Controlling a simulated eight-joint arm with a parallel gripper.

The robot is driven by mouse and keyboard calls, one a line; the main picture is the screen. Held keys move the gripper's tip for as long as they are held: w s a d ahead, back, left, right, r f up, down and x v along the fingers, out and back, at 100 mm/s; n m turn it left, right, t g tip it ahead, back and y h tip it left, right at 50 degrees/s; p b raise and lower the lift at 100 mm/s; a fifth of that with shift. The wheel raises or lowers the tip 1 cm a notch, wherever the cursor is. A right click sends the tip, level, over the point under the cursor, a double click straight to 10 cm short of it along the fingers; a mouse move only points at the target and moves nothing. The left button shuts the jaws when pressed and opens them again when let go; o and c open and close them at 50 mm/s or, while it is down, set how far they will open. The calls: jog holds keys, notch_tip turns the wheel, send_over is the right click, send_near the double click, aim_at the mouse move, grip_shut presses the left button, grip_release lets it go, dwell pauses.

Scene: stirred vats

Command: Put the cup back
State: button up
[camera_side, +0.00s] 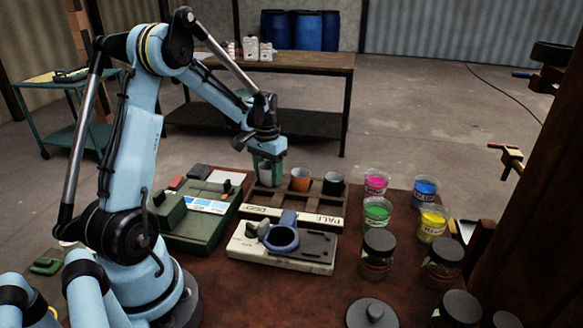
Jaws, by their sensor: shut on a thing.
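My gripper (269,160) points down at the left end of a dark wooden rack (318,202). It is shut on a pale greenish cup (270,174), which stands upright between the fingers. The cup is over or in the rack's left place; I cannot tell whether its bottom touches the rack, since the fingers partly hide it. An orange cup (300,182) stands in the rack's middle, and a black cup (334,187) stands at its right. The rack's light front strip carries lettering, with "PALE" at the right.
A cream device with a blue-grey ring (283,238) sits in front of the rack. A green machine (193,226) stands to the left. Paint tubs, pink (375,184), blue (426,190), green (377,213) and yellow (433,224), and dark-lidded jars (378,250) stand to the right.

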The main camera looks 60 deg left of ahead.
jog(key=shift+w+f, duration=0.1)
jog(key=shift+f, duration=0.75)
jog(key=o, duration=1.1)
jog(key=shift+o, duration=0.7)
notch_tip(320, 180, up, 13)
jog(key=s+d+m+t, duration=0.1)
jog(key=s+d+t, duration=0.1)
jog(key=d, duration=0.5)
jog(key=s+d+m+t, duration=0.2)
jog(key=d, duration=0.6)
jog(key=s+d+m+t, duration=0.1)
jog(key=s+d+t, duration=0.1)
jog(key=d, duration=0.6)
jog(key=shift+s+d+r+m+t, duration=0.2)
jog(key=shift+d+m+t, duration=0.1)
jog(key=shift+t, duration=0.3)
